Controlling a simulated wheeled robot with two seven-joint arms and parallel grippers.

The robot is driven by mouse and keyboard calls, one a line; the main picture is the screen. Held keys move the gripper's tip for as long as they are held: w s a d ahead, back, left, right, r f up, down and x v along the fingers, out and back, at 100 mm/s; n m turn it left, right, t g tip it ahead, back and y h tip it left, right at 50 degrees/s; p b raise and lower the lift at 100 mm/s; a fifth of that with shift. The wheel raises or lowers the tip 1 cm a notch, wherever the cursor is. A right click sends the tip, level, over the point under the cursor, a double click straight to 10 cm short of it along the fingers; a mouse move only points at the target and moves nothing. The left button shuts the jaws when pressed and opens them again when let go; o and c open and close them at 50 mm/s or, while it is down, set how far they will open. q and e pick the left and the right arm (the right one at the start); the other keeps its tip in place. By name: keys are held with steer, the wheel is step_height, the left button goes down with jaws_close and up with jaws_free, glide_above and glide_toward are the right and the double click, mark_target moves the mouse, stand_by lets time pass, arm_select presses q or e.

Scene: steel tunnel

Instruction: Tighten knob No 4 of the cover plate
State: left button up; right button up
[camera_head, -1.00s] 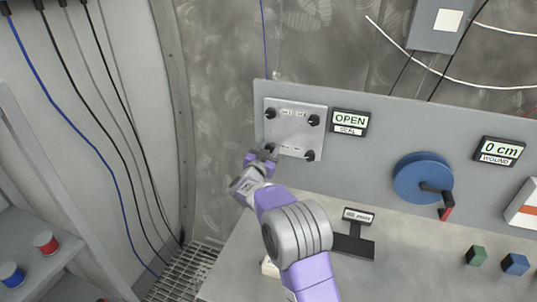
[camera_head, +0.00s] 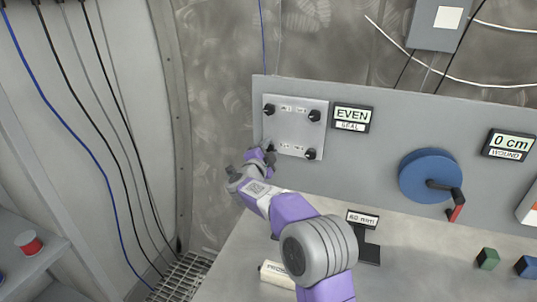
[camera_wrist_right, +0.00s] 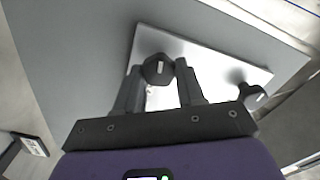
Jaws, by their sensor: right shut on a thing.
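The light grey cover plate (camera_head: 294,128) is on the panel, with a black knob at each corner. Three knobs show clearly: upper left (camera_head: 269,109), upper right (camera_head: 315,115) and lower right (camera_head: 310,153). My right gripper (camera_head: 264,154) is at the lower left corner and mostly hides the knob there. In the right wrist view that black knob (camera_wrist_right: 158,69), with a white mark, sits between the fingertips, and the gripper is shut on it. Another knob (camera_wrist_right: 252,94) stands to its right on the plate. The number labels are too small to read. My left gripper is out of view.
The seal display (camera_head: 351,118) beside the plate reads EVEN. Right of it are a blue crank wheel (camera_head: 430,176) and a display (camera_head: 508,145) reading 0 cm. A small sign on a stand (camera_head: 362,219) is on the bench near my right arm.

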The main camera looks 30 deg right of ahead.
steer(key=shift+m+b, duration=0.3)
steer(key=shift+m, duration=0.2)
steer(key=o, duration=1)
steer(key=shift+o, duration=0.2)
steer(key=shift+a, duration=0.1)
steer(key=v, duration=0.7)
steer(key=shift+s, duration=0.25)
steer(key=shift+a, duration=0.1)
steer(key=shift+r+p, duration=0.1)
steer(key=shift+p, duration=0.25)
